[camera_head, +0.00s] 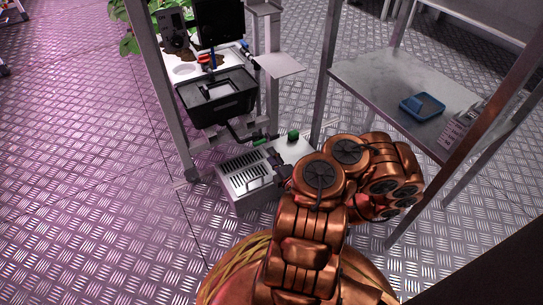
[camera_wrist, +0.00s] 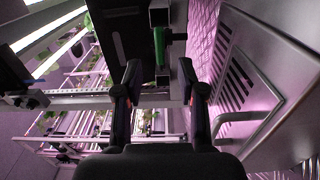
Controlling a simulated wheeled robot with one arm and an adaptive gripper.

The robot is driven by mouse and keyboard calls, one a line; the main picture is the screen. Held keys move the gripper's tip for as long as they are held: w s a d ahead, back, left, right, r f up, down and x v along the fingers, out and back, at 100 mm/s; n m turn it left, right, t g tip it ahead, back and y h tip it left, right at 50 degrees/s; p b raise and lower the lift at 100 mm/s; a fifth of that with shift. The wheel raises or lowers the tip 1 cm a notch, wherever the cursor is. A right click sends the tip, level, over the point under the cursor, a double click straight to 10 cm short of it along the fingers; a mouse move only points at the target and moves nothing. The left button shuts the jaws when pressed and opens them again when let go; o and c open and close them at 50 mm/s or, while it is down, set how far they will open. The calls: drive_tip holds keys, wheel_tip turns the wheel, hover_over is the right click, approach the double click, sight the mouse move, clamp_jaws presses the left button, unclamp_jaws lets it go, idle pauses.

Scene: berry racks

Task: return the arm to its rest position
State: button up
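My copper-coloured arm (camera_head: 312,220) is folded in front of the grey metal box (camera_head: 245,180) in the head view. In the wrist view my gripper (camera_wrist: 160,78) has its two black fingers apart, with nothing held between them. Beyond the fingertips is a dark panel with a green cylinder-like part (camera_wrist: 162,50); I cannot tell how far away it is. In the head view the gripper is small and dark beside the box, and its fingers cannot be made out clearly.
A metal table (camera_head: 375,85) at the right holds a blue tray (camera_head: 407,108). A black bin (camera_head: 232,107) stands behind the grey box. Metal posts stand close on both sides of the arm. The slotted metal face (camera_wrist: 270,75) is near the gripper's right side. Open floor (camera_head: 90,190) lies at the left.

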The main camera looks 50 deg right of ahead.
idle(0.5)
